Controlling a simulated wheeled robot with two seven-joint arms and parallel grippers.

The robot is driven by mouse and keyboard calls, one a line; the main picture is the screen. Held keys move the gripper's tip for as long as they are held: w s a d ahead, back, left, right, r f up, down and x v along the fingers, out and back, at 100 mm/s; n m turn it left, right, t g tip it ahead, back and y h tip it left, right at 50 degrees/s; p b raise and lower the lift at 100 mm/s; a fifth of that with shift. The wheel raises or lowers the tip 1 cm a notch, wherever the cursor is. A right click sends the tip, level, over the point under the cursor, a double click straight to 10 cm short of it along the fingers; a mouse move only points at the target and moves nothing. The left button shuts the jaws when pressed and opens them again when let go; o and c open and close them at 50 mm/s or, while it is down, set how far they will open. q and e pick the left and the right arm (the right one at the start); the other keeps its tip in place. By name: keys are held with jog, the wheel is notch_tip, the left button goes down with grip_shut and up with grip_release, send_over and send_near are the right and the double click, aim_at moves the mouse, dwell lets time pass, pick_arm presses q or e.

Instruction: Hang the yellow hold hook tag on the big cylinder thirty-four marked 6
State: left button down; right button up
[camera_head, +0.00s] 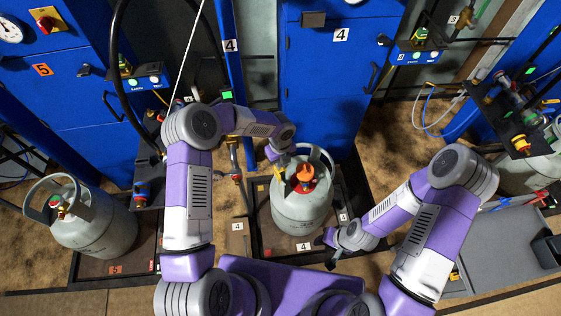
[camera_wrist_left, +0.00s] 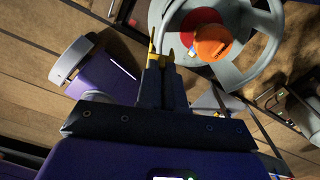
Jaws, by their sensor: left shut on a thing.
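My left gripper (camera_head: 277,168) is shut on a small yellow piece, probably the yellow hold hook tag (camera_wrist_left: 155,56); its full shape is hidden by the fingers. It is held at the collar of a grey cylinder (camera_head: 301,212) with an orange cap, on the scale marked 4. In the left wrist view the tag is just left of that collar (camera_wrist_left: 268,45); I cannot tell if they touch. My right gripper (camera_head: 329,251) is low beside the cylinder's right side, fingers apart and empty. I see no number 6 on any cylinder or scale.
Another grey cylinder (camera_head: 93,222) stands on the scale marked 5 at left. A third cylinder (camera_head: 527,172) is partly visible at right. Blue cabinets (camera_head: 331,85) line the back, with hoses hanging. A grey tray (camera_head: 497,250) lies at lower right.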

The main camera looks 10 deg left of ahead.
dwell(0.3)
pick_arm(q)
jog(key=shift+f+b, duration=1.7)
jog(key=shift+f, duration=0.55)
jog(key=shift+a+f+b, duration=0.1)
jog(key=shift+f+b, duration=1.45)
jog(key=shift+f, duration=0.5)
jog(key=c, duration=1.2)
grip_release()
jog(key=shift+r, duration=0.2)
